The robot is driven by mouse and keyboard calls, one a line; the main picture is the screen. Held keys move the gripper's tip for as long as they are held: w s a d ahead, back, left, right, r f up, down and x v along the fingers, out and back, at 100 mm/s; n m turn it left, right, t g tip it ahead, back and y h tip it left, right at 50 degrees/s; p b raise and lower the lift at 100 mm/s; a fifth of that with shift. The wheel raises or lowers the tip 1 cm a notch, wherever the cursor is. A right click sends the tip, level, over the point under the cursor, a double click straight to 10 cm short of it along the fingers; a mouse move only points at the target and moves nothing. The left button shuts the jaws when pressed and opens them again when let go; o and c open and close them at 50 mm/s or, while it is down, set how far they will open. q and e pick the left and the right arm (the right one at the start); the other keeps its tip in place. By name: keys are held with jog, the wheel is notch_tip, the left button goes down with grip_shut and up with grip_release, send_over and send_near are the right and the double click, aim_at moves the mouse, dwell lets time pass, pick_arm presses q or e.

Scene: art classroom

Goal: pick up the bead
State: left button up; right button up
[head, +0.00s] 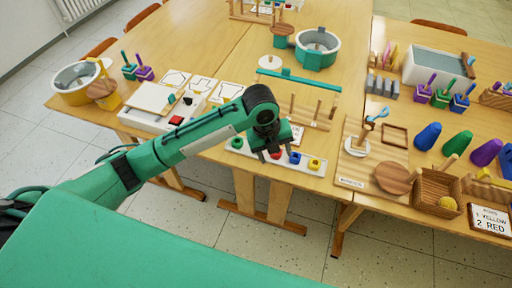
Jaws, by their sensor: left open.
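A white tray (304,170) lies at the near edge of the table and holds a row of small coloured beads. These are a green bead (237,143), a red bead (276,155), a blue bead (295,158) and a yellow bead (314,164). My left gripper (270,157) points down over the tray at the red bead, with its fingers apart. The fingers partly cover the red bead, and I cannot tell whether they touch it. My right gripper is out of view.
A rack with upright pegs (318,108) stands just behind the tray. To the right are a wooden board (392,150), a wicker basket (433,190) holding a yellow ball, and a sign (490,220) reading "1 YELLOW 2 RED". A white box (152,112) stands left.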

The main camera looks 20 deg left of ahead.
pick_arm(q)
jog(key=w+a+r+m+g+y, duration=0.1)
jog(key=w+a+r+m+y, duration=0.1)
jog(key=w+a+r+m, duration=0.5)
jog(key=f, duration=0.2)
jog(key=s+f, duration=0.1)
jog(key=f, duration=0.5)
jog(key=shift+s+d, duration=0.1)
jog(key=shift+s, duration=0.1)
jog(key=f, duration=0.5)
jog(key=shift+s+a+p, duration=0.1)
jog(key=shift+a+p, duration=0.1)
jog(key=shift+p, duration=0.1)
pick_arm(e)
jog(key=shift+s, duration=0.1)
